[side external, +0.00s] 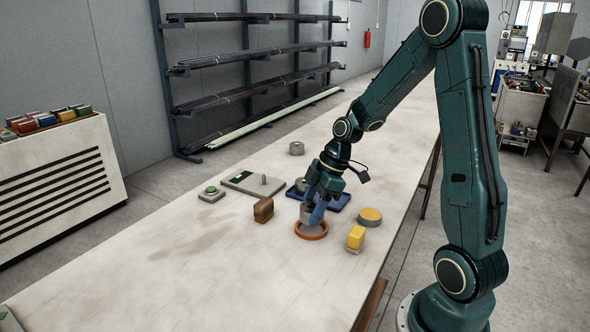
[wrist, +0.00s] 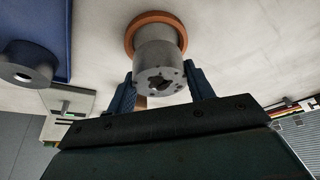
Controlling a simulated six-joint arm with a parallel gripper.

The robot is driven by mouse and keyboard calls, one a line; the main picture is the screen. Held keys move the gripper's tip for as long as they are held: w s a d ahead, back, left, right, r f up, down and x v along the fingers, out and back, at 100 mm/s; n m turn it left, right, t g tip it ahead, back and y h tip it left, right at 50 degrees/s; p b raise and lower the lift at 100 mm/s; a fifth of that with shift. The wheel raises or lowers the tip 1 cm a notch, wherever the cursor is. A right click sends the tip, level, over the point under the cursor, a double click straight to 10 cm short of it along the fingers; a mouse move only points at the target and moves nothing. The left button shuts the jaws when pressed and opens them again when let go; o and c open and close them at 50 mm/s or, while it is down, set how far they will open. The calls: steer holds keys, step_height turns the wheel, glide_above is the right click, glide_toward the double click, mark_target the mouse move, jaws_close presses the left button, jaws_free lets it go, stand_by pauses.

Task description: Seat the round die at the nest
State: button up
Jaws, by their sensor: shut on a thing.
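The round die (wrist: 157,60) is a grey metal cylinder with a patterned hole and small holes in its near face. It also shows in the side external view (side external: 306,216), partly covered by a finger. My gripper (side external: 316,212) points down with its blue fingers shut on the die's two sides; they also show in the wrist view (wrist: 162,88). An orange ring (side external: 312,237), perhaps the nest, lies on the table below the die. In the wrist view the ring (wrist: 131,38) surrounds the die's far end. I cannot tell whether the die touches bottom.
A blue tray (side external: 340,203) with a dark round part (side external: 301,186) stands just behind. A yellow block (side external: 355,238), a yellow-topped disc (side external: 370,216) and a brown block (side external: 263,209) stand close by. A pegged plate (side external: 248,184) is at left. The front table is clear.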

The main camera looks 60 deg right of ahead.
steer(key=shift+f, duration=1.3)
steer(key=o, duration=1.4)
steer(key=shift+c, duration=0.2)
steer(key=v, duration=1.3)
steer(key=shift+r, duration=0.35)
steer(key=shift+s, duration=0.15)
